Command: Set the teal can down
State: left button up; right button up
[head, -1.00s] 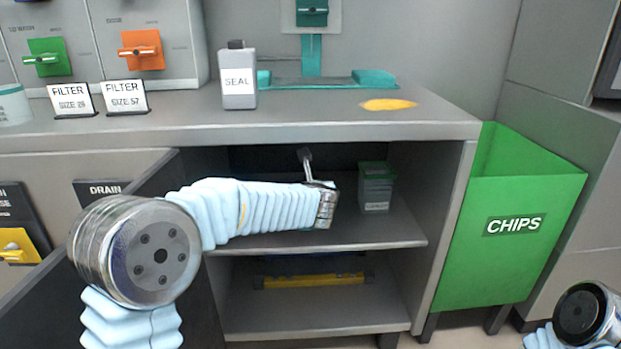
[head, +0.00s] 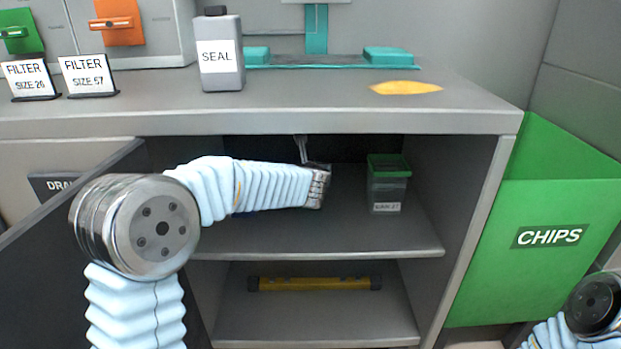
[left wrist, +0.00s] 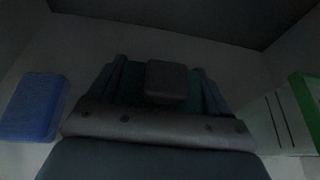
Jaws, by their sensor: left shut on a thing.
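My left arm reaches into the open cabinet over its upper shelf (head: 400,236). In the head view the wrist hides the fingers and the can. In the dark left wrist view my left gripper (left wrist: 158,88) is shut on the teal can (left wrist: 132,86), which shows as a dark teal shape between the fingers behind a grey block. I cannot tell whether the can touches the shelf. My right gripper is out of view; only part of my right arm shows at the lower right.
A green-lidded clear box (head: 388,186) stands right of my left wrist on the shelf. A blue block (left wrist: 34,106) is left of the gripper. The cabinet door (head: 60,240) stands open at left. A yellow bar (head: 315,283) lies below. The green CHIPS bin (head: 530,235) is at right.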

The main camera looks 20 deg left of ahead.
pick_arm(q)
jog(key=shift+f, duration=0.2)
jog(key=o, duration=1.2)
jog(key=shift+o, duration=0.2)
jog(key=shift+r, duration=0.1)
jog(key=shift+s+r, duration=0.15)
jog(key=p+v, duration=0.2)
jog(key=v, duration=0.9)
jog(key=shift+s+d, duration=0.2)
jog(key=shift+s, duration=0.15)
